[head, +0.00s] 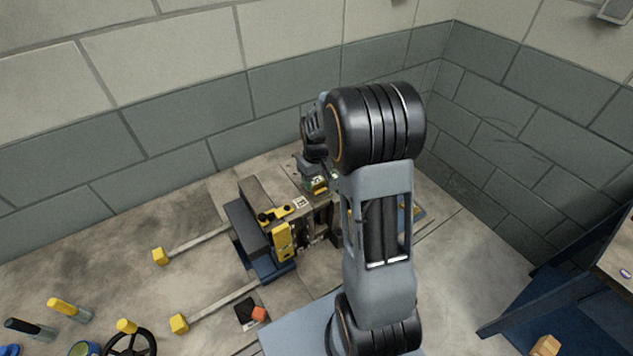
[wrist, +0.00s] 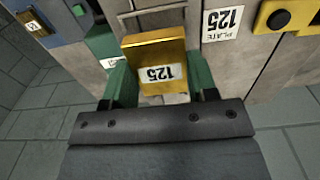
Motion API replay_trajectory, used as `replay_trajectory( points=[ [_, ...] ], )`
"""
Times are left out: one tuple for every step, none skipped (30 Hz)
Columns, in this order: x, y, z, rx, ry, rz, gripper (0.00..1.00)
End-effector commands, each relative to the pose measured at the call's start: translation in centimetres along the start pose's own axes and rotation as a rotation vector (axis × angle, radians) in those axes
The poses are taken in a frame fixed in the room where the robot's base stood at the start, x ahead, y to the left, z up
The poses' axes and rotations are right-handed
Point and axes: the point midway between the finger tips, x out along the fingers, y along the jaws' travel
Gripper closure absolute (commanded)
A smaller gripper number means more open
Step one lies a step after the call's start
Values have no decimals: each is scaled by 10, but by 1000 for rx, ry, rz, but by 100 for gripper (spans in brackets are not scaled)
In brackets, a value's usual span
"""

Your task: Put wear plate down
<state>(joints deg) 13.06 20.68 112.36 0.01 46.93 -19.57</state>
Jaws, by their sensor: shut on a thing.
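The wear plate (wrist: 155,50) is a gold-yellow block with a white label reading 125, upside down in the wrist view. My gripper (wrist: 160,82) is shut on it, one green finger on each side. In the head view my gripper (head: 314,178) is at the far side of the mould, partly hidden by my arm. The grey mould (head: 262,188) has a white label reading PLATE 125 (wrist: 222,22), just right of the held plate in the wrist view. I cannot tell whether the plate touches the mould.
Yellow-ended bars (head: 215,308) stick out left from the mould over the floor. A black handwheel (head: 130,342) and yellow-topped handles (head: 68,310) are at the lower left. A blue-framed bench (head: 570,290) stands at the right. Block walls close off the back.

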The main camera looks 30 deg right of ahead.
Motion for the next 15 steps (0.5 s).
replay_trajectory(
  points=[
    [6,0,0,0,-2,-1,92],
    [9,0,1,0,-2,-1,92],
    [13,0,0,0,-1,0,92],
    [15,0,0,0,0,0,92],
    [16,0,0,0,0,0,92],
    [18,0,0,0,0,0,92],
    [18,0,0,0,1,0,92],
    [19,0,0,0,1,0,92],
    [19,0,0,0,2,1,92],
    [19,0,0,0,2,1,92],
    [19,0,0,0,2,1,92],
    [19,0,0,0,2,1,92],
    [18,0,0,0,2,1,92],
    [19,0,0,0,2,1,92],
    [19,0,0,0,2,1,92]
  ],
)
